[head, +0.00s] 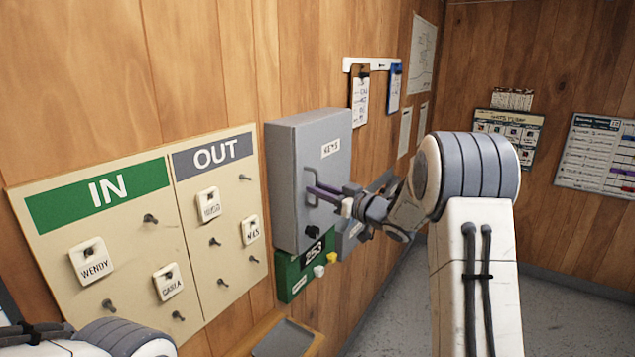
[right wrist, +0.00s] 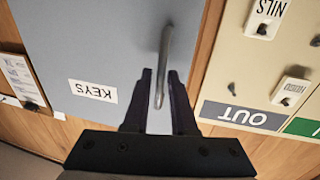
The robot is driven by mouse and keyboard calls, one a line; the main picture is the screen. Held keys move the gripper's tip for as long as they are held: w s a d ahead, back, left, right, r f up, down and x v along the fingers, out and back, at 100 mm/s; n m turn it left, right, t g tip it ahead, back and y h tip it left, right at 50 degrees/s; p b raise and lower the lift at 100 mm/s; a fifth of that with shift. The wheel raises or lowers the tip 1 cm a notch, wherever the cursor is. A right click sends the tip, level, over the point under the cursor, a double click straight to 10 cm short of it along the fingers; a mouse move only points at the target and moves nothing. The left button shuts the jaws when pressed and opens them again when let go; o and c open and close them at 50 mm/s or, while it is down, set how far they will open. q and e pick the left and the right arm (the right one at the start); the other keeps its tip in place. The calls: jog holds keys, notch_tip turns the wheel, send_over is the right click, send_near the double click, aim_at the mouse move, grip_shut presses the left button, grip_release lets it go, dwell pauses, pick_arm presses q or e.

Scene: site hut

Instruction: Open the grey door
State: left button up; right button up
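The grey door (head: 325,160) is the front of a grey wall cabinet labelled KEYS. It looks shut. It fills much of the right wrist view (right wrist: 95,45), where a metal bar handle (right wrist: 165,45) stands on it. My right gripper (head: 312,196) is at the door front. In the right wrist view its two dark fingers (right wrist: 160,75) are apart, one on each side of the handle's near end. Gaps show between the fingers and the bar.
An IN/OUT board (head: 120,235) with name tags and pegs hangs left of the cabinet. A green panel (head: 290,275) with small knobs is below it, above a wooden tray (head: 262,330). Clipboards (head: 360,95) hang to the right. Grey floor (head: 560,305) is clear at the right.

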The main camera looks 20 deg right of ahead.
jog(key=shift+w+a, duration=0.35)
jog(key=shift+w, duration=0.25)
grip_shut()
jog(key=shift+d, duration=0.15)
dwell(0.9)
